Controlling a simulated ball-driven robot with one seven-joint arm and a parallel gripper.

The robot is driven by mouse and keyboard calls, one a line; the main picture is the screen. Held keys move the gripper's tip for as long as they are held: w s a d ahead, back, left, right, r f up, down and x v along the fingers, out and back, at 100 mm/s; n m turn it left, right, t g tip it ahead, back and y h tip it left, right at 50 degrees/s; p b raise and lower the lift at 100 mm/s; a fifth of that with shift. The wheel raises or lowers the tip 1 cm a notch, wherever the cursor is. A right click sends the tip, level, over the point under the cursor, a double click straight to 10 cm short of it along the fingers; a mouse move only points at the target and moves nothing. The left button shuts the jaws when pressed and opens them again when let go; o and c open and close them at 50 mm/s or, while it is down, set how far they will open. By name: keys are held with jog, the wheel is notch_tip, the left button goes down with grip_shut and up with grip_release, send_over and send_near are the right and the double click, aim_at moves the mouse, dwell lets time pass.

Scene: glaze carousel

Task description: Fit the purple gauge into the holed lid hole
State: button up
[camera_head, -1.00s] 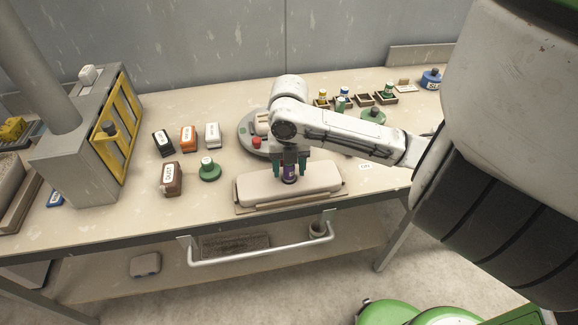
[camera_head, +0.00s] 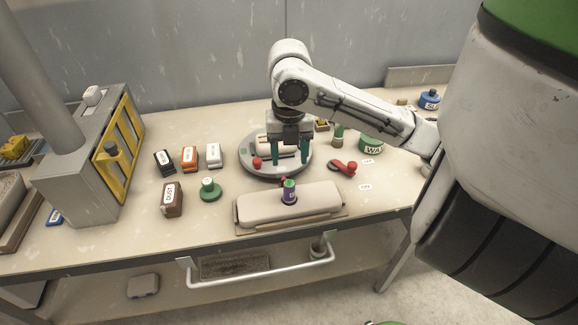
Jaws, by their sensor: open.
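The purple gauge (camera_head: 289,190), with a green top, stands upright on a long pale slab (camera_head: 325,195) at the front of the bench. A dark ring shows at the gauge's foot; I cannot tell how deep it sits, or whether this slab is the holed lid. My gripper (camera_head: 289,158) points down with its teal fingers apart and nothing between them.
A red knob (camera_head: 257,162) sits on the carousel's edge, and a red lever (camera_head: 343,168) lies to its right. A green-based knob (camera_head: 209,190), a brown block (camera_head: 172,198) and other labelled blocks stand to the left. A rail (camera_head: 260,262) runs along the front.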

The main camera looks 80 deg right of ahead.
jog(key=w+a+r+m+t+y, duration=0.1)
jog(key=w+a+r+m+t, duration=0.15)
jog(key=w+a, duration=0.45)
jog(key=w+a+r+m+t, duration=0.2)
jog(key=w+a+t, duration=0.1)
jog(key=w, duration=0.8)
jog(key=w+a+f+m+t+y, duration=0.1)
jog(key=w+a+f+m, duration=0.15)
jog(key=a, duration=0.25)
jog(key=w+a+f+m+t+y, duration=0.1)
jog(key=w+a+f+m, duration=0.15)
jog(key=a, duration=0.25)
jog(key=s+a+f+m+g, duration=0.2)
jog(key=s+a+f+m, duration=0.25)
jog(key=f, duration=0.25)
jog(key=s+a+f+m+g, duration=0.1)
jog(key=s+a+f+m, duration=0.3)
jog(key=s+f, duration=0.25)
jog(key=s+d+f+m+g+h, duration=0.3)
jog(key=s+f, duration=0.5)
jog(key=s, duration=0.4)
jog(key=shift+s+d+m, duration=0.3)
jog(key=shift+s+d, duration=0.05)
